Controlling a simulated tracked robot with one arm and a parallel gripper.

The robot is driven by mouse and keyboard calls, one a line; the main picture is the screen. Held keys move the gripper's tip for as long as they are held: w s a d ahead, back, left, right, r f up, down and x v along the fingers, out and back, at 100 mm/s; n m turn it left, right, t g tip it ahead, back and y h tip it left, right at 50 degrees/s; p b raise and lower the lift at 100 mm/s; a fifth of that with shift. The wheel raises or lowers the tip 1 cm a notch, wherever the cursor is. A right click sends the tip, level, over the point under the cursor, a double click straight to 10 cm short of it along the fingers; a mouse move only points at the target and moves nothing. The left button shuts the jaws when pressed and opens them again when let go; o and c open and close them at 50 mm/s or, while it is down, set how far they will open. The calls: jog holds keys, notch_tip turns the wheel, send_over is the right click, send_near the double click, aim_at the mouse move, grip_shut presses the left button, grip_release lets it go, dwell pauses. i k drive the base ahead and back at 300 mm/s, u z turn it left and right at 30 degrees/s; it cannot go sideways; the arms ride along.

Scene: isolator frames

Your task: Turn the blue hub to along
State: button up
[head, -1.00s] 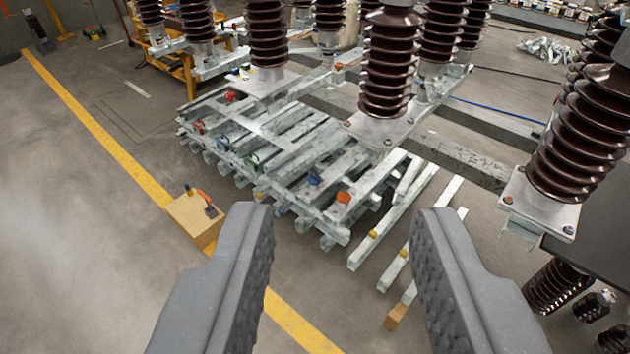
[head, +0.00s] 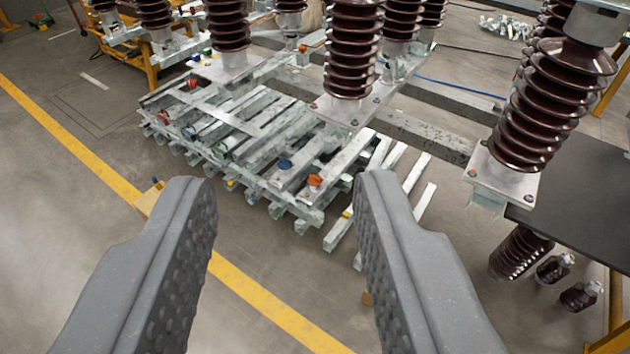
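A blue hub (head: 285,165) sits on the upper pale metal beams of the stack (head: 270,182), beside an orange hub (head: 315,181). Another small blue piece (head: 251,197) shows lower on the stack's near side, and a further one (head: 190,131) lies farther left. I cannot tell which blue one the task means, and their angles are too small to read. My gripper (head: 286,184) is open and empty. Its two dark grey fingers stand wide apart in the foreground, with the first blue hub showing beyond the gap. No contact is visible.
Brown ribbed insulators stand behind the stack (head: 352,60) and at the right (head: 535,110). A dark tabletop (head: 580,190) is at the right edge. A wooden block (head: 149,200) is partly hidden by the left finger. The floor at left is clear, crossed by a yellow line (head: 75,145).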

aim_at(282, 164)
jog(key=u, duration=0.35)
jog(key=i, duration=0.5)
jog(key=u, duration=0.75)
jog(key=i, duration=1.3)
jog(key=z, duration=0.5)
jog(key=i, duration=0.9)
jog(key=z, duration=0.75)
